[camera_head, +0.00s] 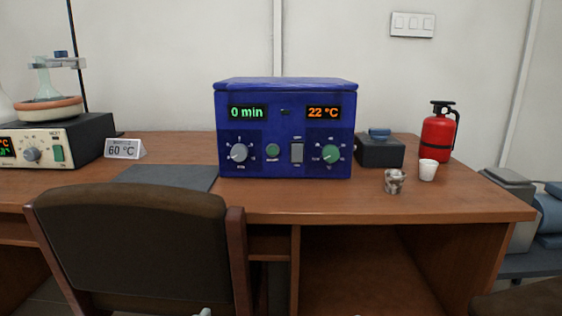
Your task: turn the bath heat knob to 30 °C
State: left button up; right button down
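A blue lidded box unit (285,108) stands on the wooden desk. Its left display (247,113) reads 0 min and its right display (323,113) reads 22 °C. Under the right display is a green knob (330,154) ringed by a scale whose small numbers I cannot read surely; its light pointer mark seems to face lower left. Under the left display is a grey knob (239,152) with its own scale. Between them are a small green button (272,150) and a grey rocker switch (297,153).
A chair (135,245) stands before the desk's left part. On the desk are a hotplate (62,140) with glassware, a 60 °C sign (124,148), a dark box (380,152), a metal cup (394,181), a white cup (428,170) and a red extinguisher (437,133). Desk before the blue unit is clear.

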aim_at(330, 153)
jog(key=l+u, duration=0.2)
jog(key=u, duration=0.15)
jog(key=k+l+u, duration=0.15)
jog(key=u, duration=0.2)
jog(key=k+l+u, duration=0.1)
jog(key=u, duration=0.25)
